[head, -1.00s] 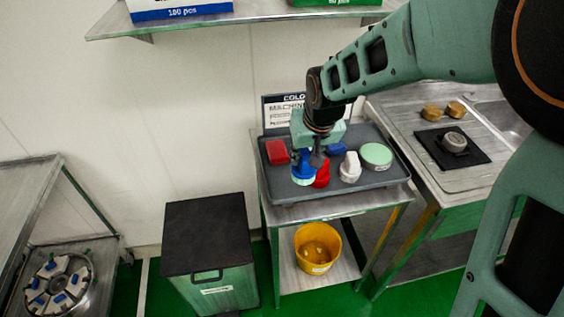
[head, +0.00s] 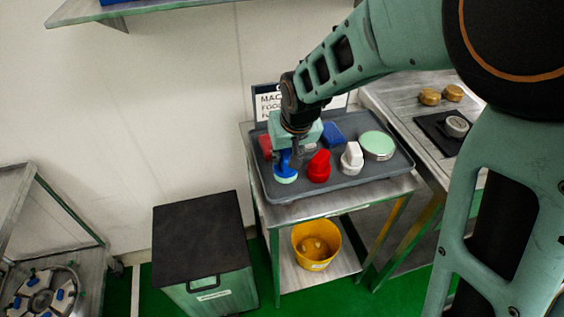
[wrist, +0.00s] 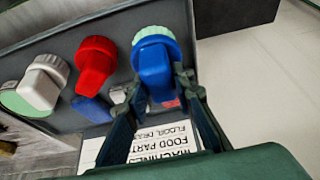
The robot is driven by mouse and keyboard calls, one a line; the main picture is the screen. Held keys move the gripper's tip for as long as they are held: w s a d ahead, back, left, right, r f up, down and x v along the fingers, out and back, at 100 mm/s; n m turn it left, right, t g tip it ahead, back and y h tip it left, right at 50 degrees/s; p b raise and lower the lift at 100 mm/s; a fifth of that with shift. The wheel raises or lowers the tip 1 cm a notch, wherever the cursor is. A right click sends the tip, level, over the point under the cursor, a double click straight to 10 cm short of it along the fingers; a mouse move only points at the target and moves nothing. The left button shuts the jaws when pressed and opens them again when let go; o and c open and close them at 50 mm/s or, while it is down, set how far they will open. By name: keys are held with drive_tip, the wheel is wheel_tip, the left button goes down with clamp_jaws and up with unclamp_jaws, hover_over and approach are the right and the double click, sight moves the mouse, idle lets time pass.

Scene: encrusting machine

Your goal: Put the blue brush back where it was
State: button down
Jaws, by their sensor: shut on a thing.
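My gripper (head: 290,150) is shut on the blue brush (head: 286,174), which has a blue handle and a pale green-white bristle ring. In the wrist view the brush (wrist: 155,62) sits between the two fingers, bristles pointing away from my palm. It is over the left front part of the grey tray (head: 330,196), left of a red brush (head: 319,167). I cannot tell whether its bristles touch the tray. A white brush (head: 352,158) stands right of the red one. The wrist view also shows the red brush (wrist: 95,62) and white brush (wrist: 43,82).
The tray also holds a round green-topped container (head: 377,144), a blue block (head: 332,133) and a red block (head: 265,146) partly behind my gripper. A sign (head: 268,100) stands behind. A yellow bucket (head: 316,246) is below; a black-lidded bin (head: 198,235) stands left.

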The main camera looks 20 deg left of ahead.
drive_tip(key=shift+a+f, duration=0.2)
drive_tip(key=shift+f, duration=0.25)
drive_tip(key=shift+w+a+f+b, duration=0.1)
drive_tip(key=shift+w+f+b, duration=0.1)
drive_tip(key=shift+f+b, duration=1.1)
drive_tip(key=shift+f, duration=0.1)
drive_tip(key=shift+f, duration=0.15)
drive_tip(key=c, duration=1.7)
unclamp_jaws()
drive_tip(key=shift+o, duration=0.2)
